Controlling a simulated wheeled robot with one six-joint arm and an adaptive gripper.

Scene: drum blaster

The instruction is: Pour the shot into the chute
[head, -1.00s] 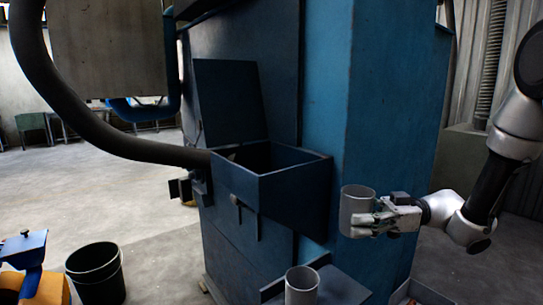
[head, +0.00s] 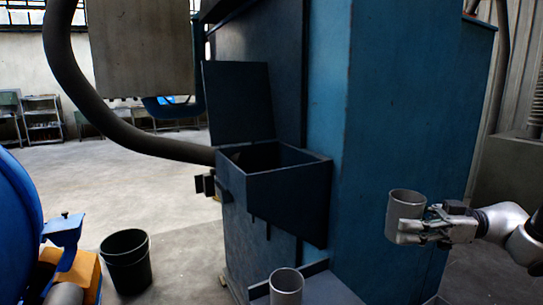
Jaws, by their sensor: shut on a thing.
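My gripper (head: 428,229) is shut on a grey cup (head: 403,213) at the right of the head view. The cup is held upright, and its contents cannot be seen from here. The chute (head: 283,204) is a dark blue open-topped box on the side of the blue machine, with its lid (head: 238,102) raised behind it. The cup is to the right of the chute and apart from it, in front of the machine's blue side wall.
A second grey cup (head: 286,286) stands on a ledge (head: 331,289) below the chute. A black bucket (head: 126,261) stands on the floor at left. Blue and orange equipment (head: 66,247) is at the left edge. A thick hose (head: 140,142) runs to the machine.

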